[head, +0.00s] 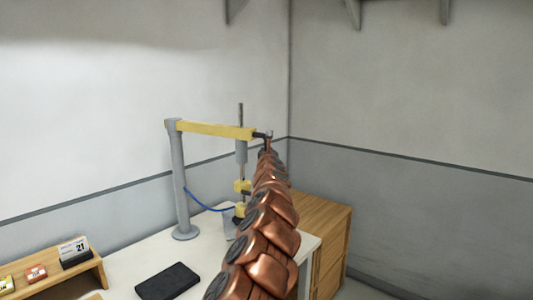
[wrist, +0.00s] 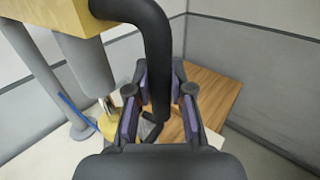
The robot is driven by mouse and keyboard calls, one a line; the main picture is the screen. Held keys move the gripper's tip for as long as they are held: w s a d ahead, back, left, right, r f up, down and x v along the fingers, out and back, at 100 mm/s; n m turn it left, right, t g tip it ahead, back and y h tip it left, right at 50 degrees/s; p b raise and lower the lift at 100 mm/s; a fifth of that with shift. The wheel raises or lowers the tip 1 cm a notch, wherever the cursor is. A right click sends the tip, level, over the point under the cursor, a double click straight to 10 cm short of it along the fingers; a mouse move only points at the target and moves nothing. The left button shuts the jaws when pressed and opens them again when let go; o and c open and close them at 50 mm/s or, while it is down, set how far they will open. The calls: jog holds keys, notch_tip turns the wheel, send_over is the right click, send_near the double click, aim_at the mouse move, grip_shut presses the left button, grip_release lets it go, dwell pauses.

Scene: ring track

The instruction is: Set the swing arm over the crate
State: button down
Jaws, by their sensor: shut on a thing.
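The swing arm (head: 215,130) is a yellow beam on a grey upright post (head: 179,180) standing on a white table. A grey spindle with yellow blocks (head: 241,187) hangs near its outer end. In the wrist view, the yellow beam (wrist: 40,12) fills the upper left. A dark bent handle (wrist: 155,45) comes down from the beam, and my gripper (wrist: 160,105) is shut on it, one finger on each side. In the head view, my gripper (head: 265,136) is small at the beam's outer end. I cannot make out a crate for certain.
A wooden cabinet with drawers (head: 330,235) stands right of the table, by the corner of the walls. A black tablet-like slab (head: 167,281) lies on the table (head: 125,265). A wooden riser (head: 60,272) with a calendar (head: 75,250) is at the left.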

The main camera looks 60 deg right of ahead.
jog(key=c, duration=1)
grip_release()
jog(key=shift+a, duration=0.1)
